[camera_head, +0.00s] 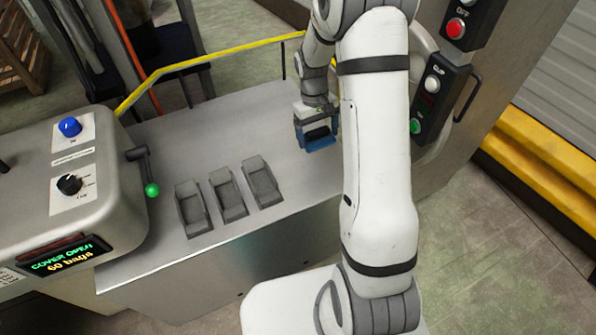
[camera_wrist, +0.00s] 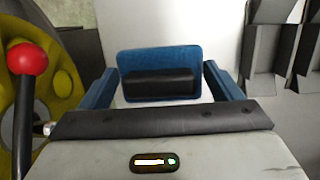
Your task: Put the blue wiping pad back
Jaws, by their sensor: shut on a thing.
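The blue wiping pad (camera_head: 321,144) is at my gripper (camera_head: 316,128), toward the right end of the steel bench, beside the control post. In the wrist view the pad (camera_wrist: 160,56) shows its blue face and a black grip block, between my two blue fingers. My gripper is shut on the pad; the exact finger contact is hard to see. Three grey open holders stand in a row on the bench to the left: a left one (camera_head: 192,208), a middle one (camera_head: 228,194) and a right one (camera_head: 262,182). They look empty.
A machine housing with a green-tipped lever (camera_head: 152,189) stands left of the holders. A yellow rail (camera_head: 215,54) runs behind the bench. The control post (camera_head: 437,100) is right of my gripper. A red knob (camera_wrist: 27,58) shows at left in the wrist view.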

